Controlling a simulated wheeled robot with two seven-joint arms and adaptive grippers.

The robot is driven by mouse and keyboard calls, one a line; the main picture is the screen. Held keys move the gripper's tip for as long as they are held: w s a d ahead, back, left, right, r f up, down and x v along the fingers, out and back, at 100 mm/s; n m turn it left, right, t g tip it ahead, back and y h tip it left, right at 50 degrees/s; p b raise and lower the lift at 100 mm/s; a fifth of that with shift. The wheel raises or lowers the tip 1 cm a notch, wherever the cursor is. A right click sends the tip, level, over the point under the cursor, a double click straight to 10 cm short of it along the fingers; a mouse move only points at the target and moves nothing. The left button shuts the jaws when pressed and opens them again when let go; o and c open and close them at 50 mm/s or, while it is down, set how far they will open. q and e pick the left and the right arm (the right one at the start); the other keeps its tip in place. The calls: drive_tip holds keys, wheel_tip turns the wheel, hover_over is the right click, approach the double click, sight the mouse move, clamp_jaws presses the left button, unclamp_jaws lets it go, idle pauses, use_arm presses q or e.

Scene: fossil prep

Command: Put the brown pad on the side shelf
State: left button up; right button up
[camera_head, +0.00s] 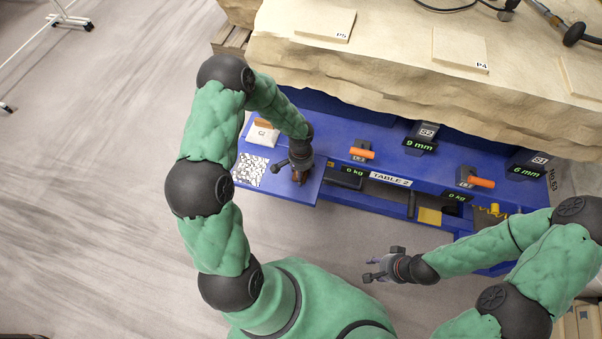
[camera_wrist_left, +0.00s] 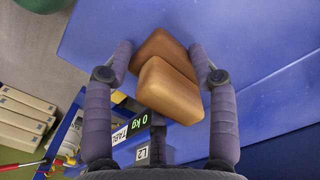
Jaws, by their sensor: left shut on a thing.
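The brown pad (camera_wrist_left: 168,90) shows in the left wrist view as two overlapping rounded brown blocks; I cannot tell whether they are one piece. My left gripper (camera_wrist_left: 161,55) is shut on it, with a finger on each side. In the head view the left gripper (camera_head: 300,177) is over the right part of the blue side shelf (camera_head: 296,190), and the pad is mostly hidden under it. I cannot tell whether the pad touches the shelf. My right gripper (camera_head: 370,269) is open and empty, in front of the table and away from the shelf.
To the right are the blue table (camera_head: 400,165) with orange-handled clamps (camera_head: 361,153) and a 0 kg display (camera_head: 353,171). A large rock slab (camera_head: 400,70) stands behind.

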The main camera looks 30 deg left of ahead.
use_arm(q)
drive_tip(key=o, duration=0.9)
drive_tip(key=shift+f, duration=0.1)
drive_tip(key=o, duration=0.4)
drive_tip(key=shift+o, duration=0.2)
